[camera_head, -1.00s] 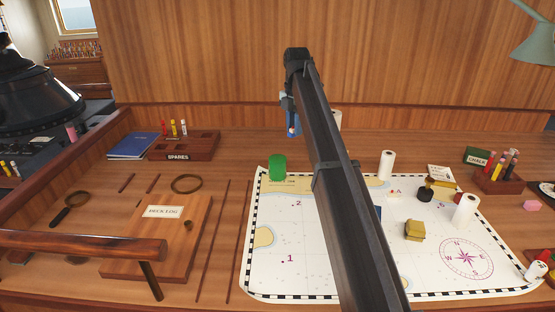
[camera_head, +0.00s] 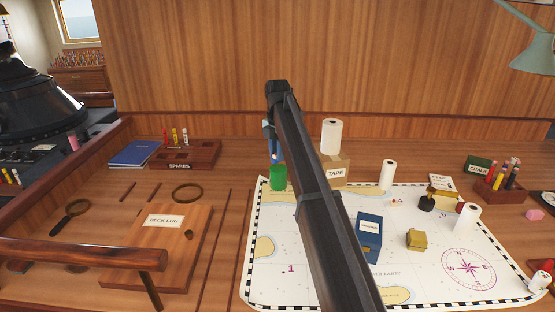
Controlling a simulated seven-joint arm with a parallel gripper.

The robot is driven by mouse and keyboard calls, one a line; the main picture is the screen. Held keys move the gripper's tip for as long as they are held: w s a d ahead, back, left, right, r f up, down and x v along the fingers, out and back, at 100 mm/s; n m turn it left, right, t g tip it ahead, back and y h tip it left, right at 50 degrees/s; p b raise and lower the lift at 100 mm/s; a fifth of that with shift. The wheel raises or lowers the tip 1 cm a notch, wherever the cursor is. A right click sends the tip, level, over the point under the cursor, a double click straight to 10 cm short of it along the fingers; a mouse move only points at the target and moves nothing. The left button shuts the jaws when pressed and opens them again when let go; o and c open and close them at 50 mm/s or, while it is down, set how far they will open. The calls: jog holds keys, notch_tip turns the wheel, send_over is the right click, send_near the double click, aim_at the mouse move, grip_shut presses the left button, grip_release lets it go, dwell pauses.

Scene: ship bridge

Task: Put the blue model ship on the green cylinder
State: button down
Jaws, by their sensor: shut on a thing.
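The green cylinder (camera_head: 278,178) stands upright at the top left corner of the chart. The blue model ship (camera_head: 275,150) shows as a narrow blue piece just above the cylinder, beside my arm. My gripper (camera_head: 269,125) is mostly hidden behind my arm and is shut on the ship. The ship's lower end appears at or very near the cylinder's top; I cannot tell whether they touch. Most of the ship is hidden by my arm.
A chart (camera_head: 262,275) covers the middle of the desk. On it are a dark blue box (camera_head: 369,240), a yellow block (camera_head: 417,239) and white rolls (camera_head: 388,174). A TAPE box (camera_head: 336,172) stands behind. The SPARES rack (camera_head: 200,155) is left of the cylinder.

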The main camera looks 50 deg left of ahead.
jog(key=shift+f, duration=1.35)
jog(key=shift+f, duration=0.1)
jog(key=c, duration=0.9)
grip_release()
notch_tip(320, 180, up, 12)
